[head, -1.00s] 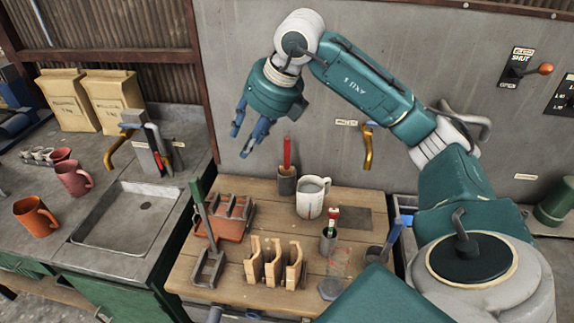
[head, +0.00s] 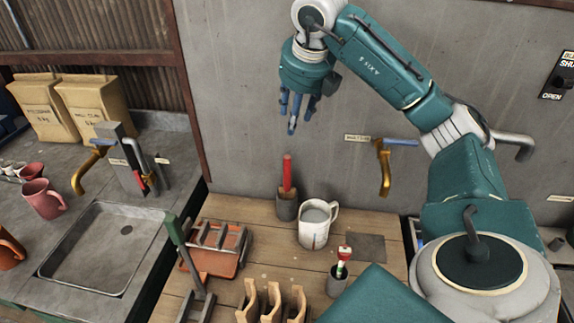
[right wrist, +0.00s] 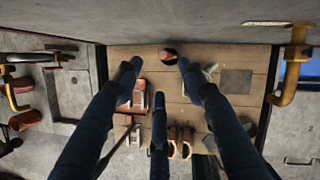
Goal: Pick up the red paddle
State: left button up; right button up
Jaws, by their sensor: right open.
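The red paddle (head: 287,172) stands upright in a dark round holder (head: 286,207) at the back of the wooden table, near the wall. In the right wrist view the paddle (right wrist: 168,56) is seen from above, end on, just beyond the fingers. My right gripper (head: 298,112) is open and empty, fingers pointing down, above the paddle and slightly right of it in the head view. In the right wrist view its fingers (right wrist: 157,80) are spread, with the paddle past the gap between the two outer fingertips. My left gripper is not in view.
A white mug (head: 315,230) stands close to the right of the holder. An orange tray (head: 222,262) with dark bars is to the left. Wooden slotted stands (head: 270,302) and a small cup (head: 337,285) are nearer. A brass tap (head: 384,170) juts from the wall.

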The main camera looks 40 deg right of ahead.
notch_tip(320, 180, down, 4)
jog(key=b, duration=0.3)
send_over(288, 157)
jog(key=s, duration=0.2)
notch_tip(288, 157, down, 6)
jog(key=x, duration=0.2)
jog(key=a+p+x, duration=0.1)
jog(key=x, duration=0.1)
jog(key=shift+f+p, duration=0.3)
jog(key=shift+f, duration=0.2)
jog(key=shift+w+d+f, duration=0.15)
jog(key=shift+w+f, duration=0.05)
jog(key=shift+f, duration=0.25)
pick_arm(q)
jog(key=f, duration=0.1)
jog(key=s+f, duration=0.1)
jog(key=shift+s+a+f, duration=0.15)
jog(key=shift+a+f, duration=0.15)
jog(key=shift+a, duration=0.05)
pick_arm(e)
grip_shut()
